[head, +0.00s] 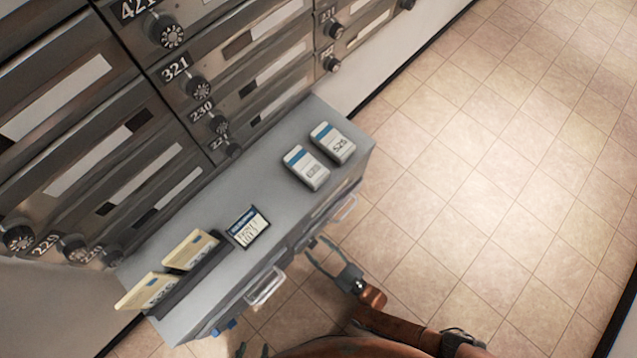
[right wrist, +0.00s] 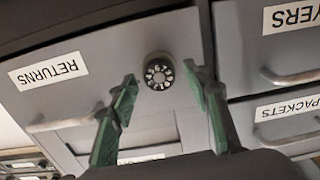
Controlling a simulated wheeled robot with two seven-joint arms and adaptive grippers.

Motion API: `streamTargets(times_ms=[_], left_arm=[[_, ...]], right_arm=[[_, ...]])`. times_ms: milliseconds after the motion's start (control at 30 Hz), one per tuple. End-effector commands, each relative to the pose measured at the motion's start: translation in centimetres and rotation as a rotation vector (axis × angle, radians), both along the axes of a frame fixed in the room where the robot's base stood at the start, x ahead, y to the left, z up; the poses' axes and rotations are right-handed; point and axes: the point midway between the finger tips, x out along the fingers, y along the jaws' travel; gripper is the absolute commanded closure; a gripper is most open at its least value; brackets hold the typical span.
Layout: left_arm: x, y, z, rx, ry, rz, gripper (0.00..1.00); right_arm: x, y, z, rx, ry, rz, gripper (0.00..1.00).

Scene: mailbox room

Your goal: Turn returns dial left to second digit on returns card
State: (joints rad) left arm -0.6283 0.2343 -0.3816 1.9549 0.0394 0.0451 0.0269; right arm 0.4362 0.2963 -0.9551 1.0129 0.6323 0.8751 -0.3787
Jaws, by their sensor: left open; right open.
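The returns dial (right wrist: 159,73), a round black knob with white digits, sits on the grey drawer front beside the RETURNS label (right wrist: 48,70). My right gripper (right wrist: 160,73) is open with a green-padded finger on each side of the dial. I cannot tell whether the pads touch it. In the head view my right gripper (head: 318,248) is at the cabinet front, and the dial cannot be made out. A dark-edged card with a blue header (head: 248,228) lies on the cabinet top; its writing is too small to read surely. My left gripper (head: 252,350) is open and empty at the bottom edge.
The grey cabinet (head: 225,277) has protruding handles (head: 265,286). Mailboxes (head: 75,115) with dials rise behind. The tiled floor (head: 480,160) is clear.

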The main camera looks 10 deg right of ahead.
Motion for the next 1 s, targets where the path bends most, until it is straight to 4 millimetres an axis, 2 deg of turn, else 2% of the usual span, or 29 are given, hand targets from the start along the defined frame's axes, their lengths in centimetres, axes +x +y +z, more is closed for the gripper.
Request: streamTargets(times_ms=[200,800,1000], left_arm=[[-0.01,0.00,0.02,0.000,-0.001,0.000,0.56],[-0.02,0.03,-0.02,0.001,0.000,0.001,0.56],[-0.03,0.03,-0.03,0.001,0.001,0.001,0.56]], right_arm=[[0.05,0.02,0.05,0.000,0.000,0.000,0.56],[0.00,-0.02,0.01,0.000,0.000,0.000,0.97],[-0.01,-0.05,-0.01,-0.010,-0.007,-0.001,0.97]])
